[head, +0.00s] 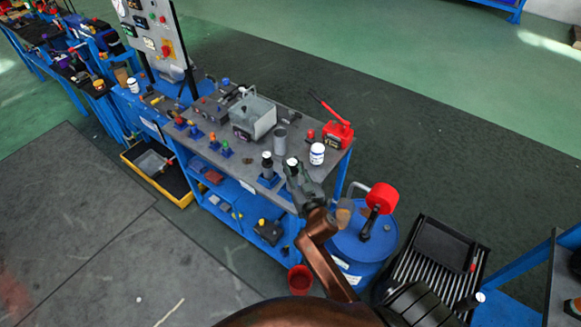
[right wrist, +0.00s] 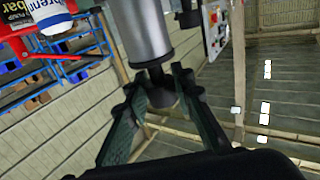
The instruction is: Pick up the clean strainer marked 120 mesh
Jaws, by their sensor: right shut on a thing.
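My right gripper (head: 299,180) is at the front edge of the grey workbench. In the right wrist view, my right gripper (right wrist: 160,85) is shut on the dark narrow end of a silver cylindrical strainer (right wrist: 146,35). In the head view, this held strainer (head: 292,165) shows a pale top beside the gripper. No mesh marking is readable on either. My left gripper is not in view.
A blue drum (head: 358,250) stands right of the bench.

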